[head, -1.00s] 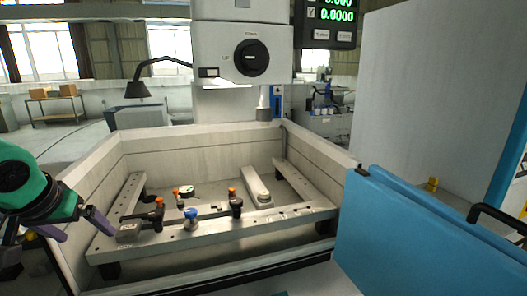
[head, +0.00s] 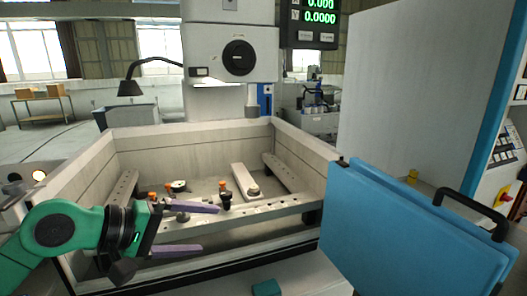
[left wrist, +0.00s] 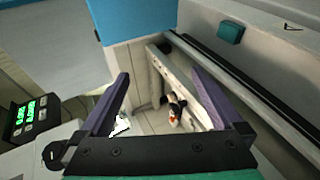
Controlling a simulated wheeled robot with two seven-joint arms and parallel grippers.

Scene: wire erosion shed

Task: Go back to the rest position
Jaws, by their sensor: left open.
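My left gripper (head: 208,229) is in the head view, reaching in from the left with its two purple fingers apart and pointing right. It appears in front of the work tank (head: 90,195), over its front left part, and hides some of the clamping frame (head: 285,208). Nothing shows held between the fingers. In the left wrist view both fingers frame the open gripper (left wrist: 160,75), with the tank's rail and a dark clamp seen beyond. My right gripper is in neither view.
A blue door panel (head: 410,235) with a black handle stands at the right. The machine head (head: 232,55) hangs above the tank. Orange-topped clamps (head: 167,185) and a dark post (head: 225,195) stand on the frame. A teal block (head: 266,288) lies at the front.

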